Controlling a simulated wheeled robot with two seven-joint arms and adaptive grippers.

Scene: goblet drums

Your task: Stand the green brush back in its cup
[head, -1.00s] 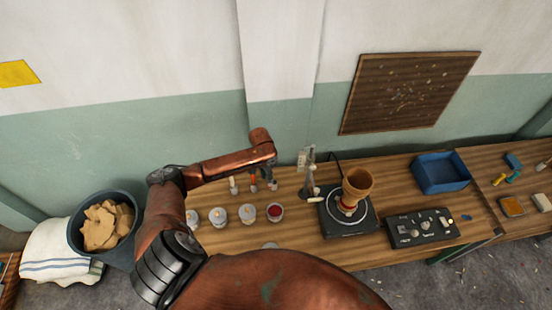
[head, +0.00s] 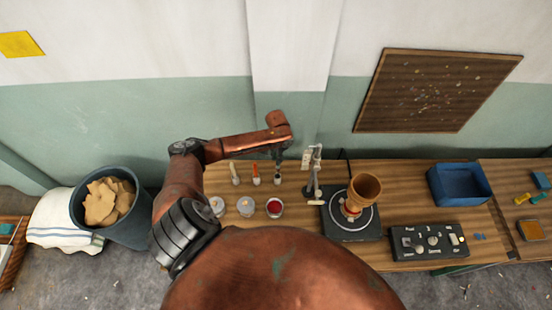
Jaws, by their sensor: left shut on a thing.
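My left gripper (head: 279,154) points down over the back of the wooden bench, at the right end of a short row of brushes. It is shut on a brush (head: 277,179) whose pale lower end shows just below the fingers. I take this for the green brush; its handle is hidden by the gripper and its colour is not clear. A cream-handled brush (head: 234,172) and an orange-handled brush (head: 255,172) stand upright to its left. I cannot make out whether the held brush's lower end is inside a cup. My right gripper is not in view.
Glaze pots, one with red contents (head: 274,208), stand in front of the brushes. A grey stand (head: 314,172) rises close right of my gripper. Further right are a turntable (head: 340,226) with a brown goblet drum (head: 365,188), a control box (head: 429,241) and a blue tray (head: 460,184).

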